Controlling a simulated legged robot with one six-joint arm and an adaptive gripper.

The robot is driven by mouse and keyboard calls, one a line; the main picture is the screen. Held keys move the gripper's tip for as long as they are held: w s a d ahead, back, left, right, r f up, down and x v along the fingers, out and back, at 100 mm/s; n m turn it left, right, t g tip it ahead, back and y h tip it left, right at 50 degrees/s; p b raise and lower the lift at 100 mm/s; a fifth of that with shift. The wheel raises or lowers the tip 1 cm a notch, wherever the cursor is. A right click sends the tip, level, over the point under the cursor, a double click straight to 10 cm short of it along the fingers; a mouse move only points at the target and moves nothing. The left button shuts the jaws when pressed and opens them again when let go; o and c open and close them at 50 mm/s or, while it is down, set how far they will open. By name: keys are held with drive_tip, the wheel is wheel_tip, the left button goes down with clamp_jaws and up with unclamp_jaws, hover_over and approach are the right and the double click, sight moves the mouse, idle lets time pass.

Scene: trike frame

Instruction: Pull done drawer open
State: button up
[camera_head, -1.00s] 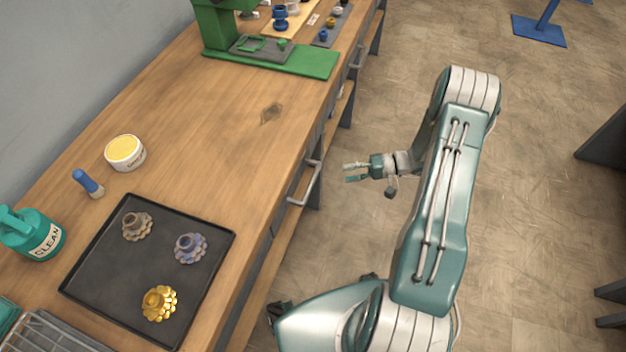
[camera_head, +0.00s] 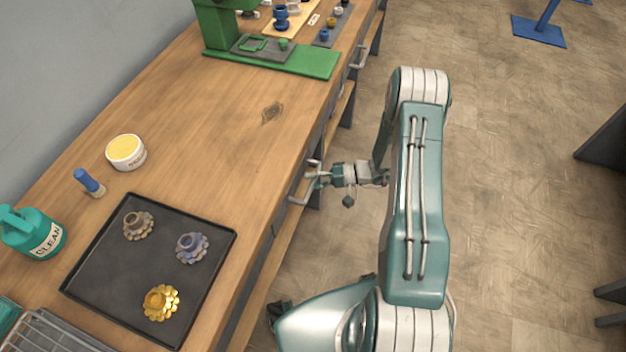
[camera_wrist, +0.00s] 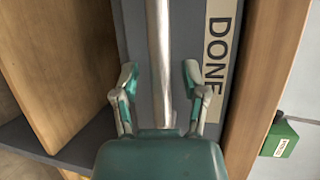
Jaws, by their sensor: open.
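The done drawer (camera_wrist: 189,45) has a grey front with a "DONE" label (camera_wrist: 214,50), seen sideways in the wrist view. Its metal bar handle (camera_wrist: 159,50) runs between the two fingers of my gripper (camera_wrist: 160,95). The fingers are open, one on each side of the bar, with a gap showing on both sides. In the head view my gripper (camera_head: 314,174) is at the bench's front side, at the drawer handle (camera_head: 298,198). The drawer front is mostly hidden there by the bench top's edge and my gripper. The drawer looks shut.
The wooden bench top (camera_head: 200,150) bears a black tray (camera_head: 100,262) with several gear-like parts, a tub (camera_head: 126,152), a teal CLEAN bottle (camera_head: 34,235) and a green press (camera_head: 275,58). Another handle (camera_head: 358,57) is farther along.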

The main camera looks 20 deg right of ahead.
clamp_jaws()
drive_tip(key=s+d, duration=0.7)
drive_tip(key=d, duration=0.3)
drive_tip(key=s+d, duration=0.8)
drive_tip(key=d, duration=0.2)
drive_tip(key=shift+d, duration=0.25)
drive_tip(key=shift+f, duration=0.1)
unclamp_jaws()
drive_tip(key=shift+d, duration=0.1)
